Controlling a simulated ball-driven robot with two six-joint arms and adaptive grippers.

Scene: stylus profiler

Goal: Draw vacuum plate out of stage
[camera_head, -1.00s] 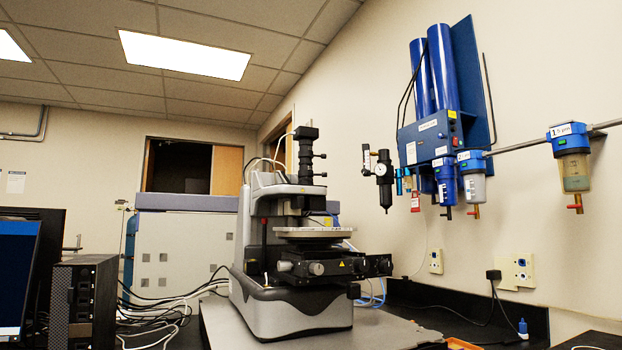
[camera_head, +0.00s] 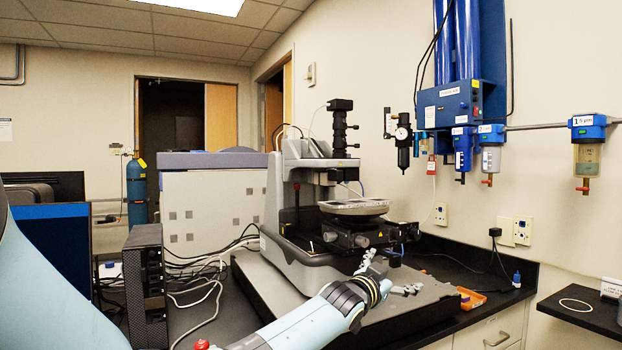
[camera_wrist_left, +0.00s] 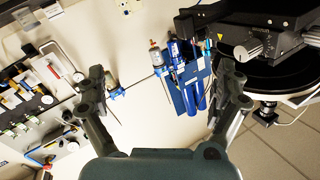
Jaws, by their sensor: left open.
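The vacuum plate (camera_head: 353,207) is a flat, round, silvery disc lying level on top of the stage (camera_head: 350,235) of the profiler, in the middle of the head view. The stage is black with knobs at its front. My left gripper (camera_head: 393,273) is in front of and below the stage, with its fingers spread and nothing between them. In the left wrist view the open fingers (camera_wrist_left: 168,95) show a clear gap, and the dark stage (camera_wrist_left: 275,42) appears upside down at upper right. My right gripper is not in view.
The profiler's grey body (camera_head: 290,250) stands on a thick slab (camera_head: 250,275) on the black bench. Blue filters (camera_head: 460,100) hang on the wall to the right. A black computer tower (camera_head: 146,285) stands at left.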

